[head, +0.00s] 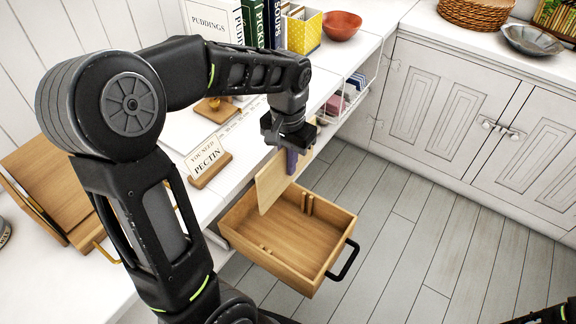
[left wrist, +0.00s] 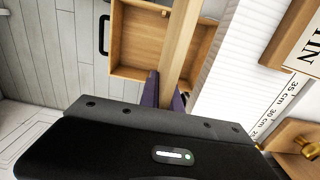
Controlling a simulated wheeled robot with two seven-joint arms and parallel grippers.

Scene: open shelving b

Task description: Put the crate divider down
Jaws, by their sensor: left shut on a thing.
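The crate divider (head: 270,182) is a thin light-wood panel. My left gripper (head: 292,160) is shut on it by its upper part and holds it upright at the crate's left rear side. In the head view its lower edge is at or just inside the rim; I cannot tell whether it touches the crate. The wooden crate (head: 333,211) has a black handle and small slotted blocks on its inner walls. In the left wrist view the divider (left wrist: 181,45) runs from the purple fingertips (left wrist: 166,92) toward the crate (left wrist: 119,40).
A white counter (head: 215,200) lies left of the crate, with a "PECTIN" sign (head: 208,160) near its edge. Books (head: 250,25), a yellow box (head: 304,32) and a red bowl (head: 341,25) stand at the back. Grey floor (head: 400,240) is open to the right.

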